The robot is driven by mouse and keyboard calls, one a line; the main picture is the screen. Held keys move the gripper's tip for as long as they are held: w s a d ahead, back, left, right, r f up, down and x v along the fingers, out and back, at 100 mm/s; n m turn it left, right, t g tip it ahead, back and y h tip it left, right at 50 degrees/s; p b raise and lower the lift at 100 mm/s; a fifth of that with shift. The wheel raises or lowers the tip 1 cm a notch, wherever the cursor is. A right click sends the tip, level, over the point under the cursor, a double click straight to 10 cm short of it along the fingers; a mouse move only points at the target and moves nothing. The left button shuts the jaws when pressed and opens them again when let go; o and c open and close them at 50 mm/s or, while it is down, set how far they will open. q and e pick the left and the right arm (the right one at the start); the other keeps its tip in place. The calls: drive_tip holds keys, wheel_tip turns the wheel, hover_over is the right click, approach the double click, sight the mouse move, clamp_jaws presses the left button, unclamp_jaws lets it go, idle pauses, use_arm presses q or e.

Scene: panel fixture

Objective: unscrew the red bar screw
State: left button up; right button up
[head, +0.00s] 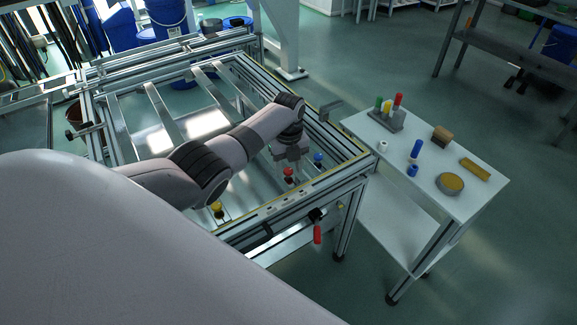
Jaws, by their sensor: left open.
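The red bar screw (288,173) stands on the near rail of the metal frame (262,209), between a yellow one and a blue one. My left gripper (291,164) is just above and beside the red screw, pointing down. Its jaws are open. The fingers are small and dark here, and I cannot tell whether they touch the screw or surround it. My right gripper is not in view.
A blue screw (318,157) stands close right of the gripper, a yellow screw (217,207) to the left. A red handle (317,234) hangs at the frame's front. The white side table (465,205) at right holds coloured pegs, a blue cylinder, blocks and a round tin.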

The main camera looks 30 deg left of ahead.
use_arm(q)
clamp_jaws()
